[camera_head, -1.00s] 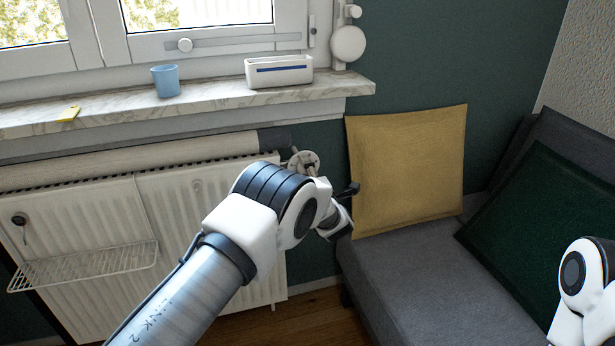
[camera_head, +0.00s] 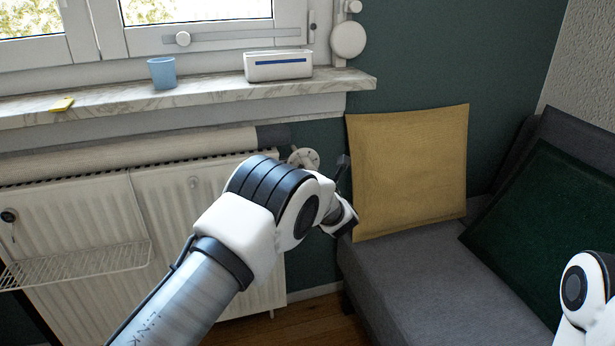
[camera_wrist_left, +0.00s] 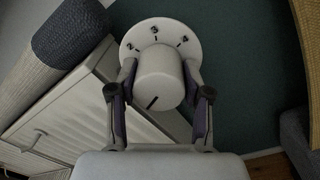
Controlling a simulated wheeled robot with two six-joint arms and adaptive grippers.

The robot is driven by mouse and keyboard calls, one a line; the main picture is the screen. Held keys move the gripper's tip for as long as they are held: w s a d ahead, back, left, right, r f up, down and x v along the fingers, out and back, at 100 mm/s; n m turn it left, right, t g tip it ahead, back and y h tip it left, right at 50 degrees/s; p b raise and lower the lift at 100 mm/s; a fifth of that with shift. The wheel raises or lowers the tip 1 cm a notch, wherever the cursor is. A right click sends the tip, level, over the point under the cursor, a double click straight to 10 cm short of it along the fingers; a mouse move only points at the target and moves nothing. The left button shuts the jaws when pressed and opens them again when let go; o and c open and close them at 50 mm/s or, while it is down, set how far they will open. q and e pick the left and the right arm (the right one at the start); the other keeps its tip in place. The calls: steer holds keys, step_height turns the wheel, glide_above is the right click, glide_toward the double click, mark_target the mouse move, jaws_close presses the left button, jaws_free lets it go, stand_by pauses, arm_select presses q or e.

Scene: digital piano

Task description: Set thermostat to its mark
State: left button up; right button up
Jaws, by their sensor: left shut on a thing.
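The thermostat is on the wall side of the radiator's right end. Its white dial plate (camera_head: 303,158) shows partly behind my left wrist in the head view. In the left wrist view its white round knob (camera_wrist_left: 158,76) has a short black line on the front, toward the lower left of the face. The dial plate behind it (camera_wrist_left: 188,24) carries several small dark marks along its upper part. My left gripper (camera_wrist_left: 160,78) is shut on the knob, one finger on each side.
The white radiator (camera_head: 100,215) with a wire rack (camera_head: 80,265) is at left. A grey sofa (camera_head: 420,285) with a yellow cushion (camera_head: 410,170) is at right.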

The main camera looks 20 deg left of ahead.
arm_select(q)
steer(key=shift+f+n+b, duration=0.15)
steer(key=shift+n+b, duration=0.3)
steer(key=shift+n, duration=0.45)
steer(key=o, duration=1.2)
steer(key=shift+c, duration=0.2)
steer(key=v, duration=0.7)
steer(key=shift+s+d, duration=0.15)
steer(key=shift+d, duration=0.05)
